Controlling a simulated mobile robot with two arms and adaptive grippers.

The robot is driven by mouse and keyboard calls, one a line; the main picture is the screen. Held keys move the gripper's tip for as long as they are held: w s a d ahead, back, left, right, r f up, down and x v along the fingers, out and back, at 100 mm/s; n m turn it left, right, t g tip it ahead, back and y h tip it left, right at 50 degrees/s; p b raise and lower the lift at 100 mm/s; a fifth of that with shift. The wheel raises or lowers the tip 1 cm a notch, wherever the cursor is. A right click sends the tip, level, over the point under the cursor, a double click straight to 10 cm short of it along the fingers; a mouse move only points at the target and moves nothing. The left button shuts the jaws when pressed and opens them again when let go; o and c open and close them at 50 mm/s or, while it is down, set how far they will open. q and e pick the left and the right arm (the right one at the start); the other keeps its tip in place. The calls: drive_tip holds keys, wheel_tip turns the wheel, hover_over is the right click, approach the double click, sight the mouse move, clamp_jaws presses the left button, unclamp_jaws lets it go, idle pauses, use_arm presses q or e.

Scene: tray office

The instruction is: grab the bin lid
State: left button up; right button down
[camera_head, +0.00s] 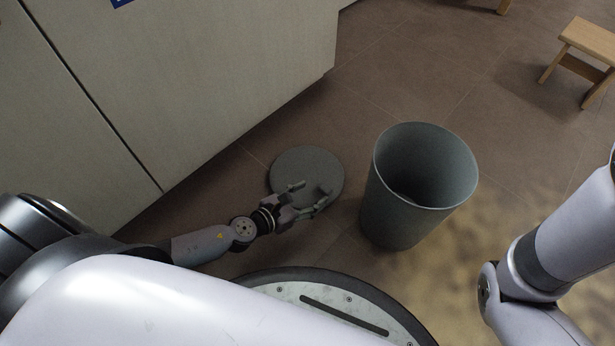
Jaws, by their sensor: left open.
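The bin lid (303,165) is a round, flat grey-green disc lying on the floor, with a small raised handle (323,190) near the gripper. My left gripper (312,196) is open, over the near part of the lid, its fingers partly covering it. One finger is close to the handle; I cannot tell whether they touch. The grey-green bin (399,210) stands upright and open just right of the lid. My right arm comes in at the right edge, and its gripper is out of view.
A pale cabinet (205,75) fills the upper left, its base edge behind the lid. A wooden stool (583,50) stands at the upper right. My round base lies at the bottom.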

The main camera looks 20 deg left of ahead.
sight(324, 190)
use_arm(q)
drive_tip(key=b+x, duration=0.1)
drive_tip(key=x, duration=0.3)
drive_tip(key=shift+d+f, duration=0.2)
drive_tip(key=shift+f, duration=0.05)
clamp_jaws()
idle(0.4)
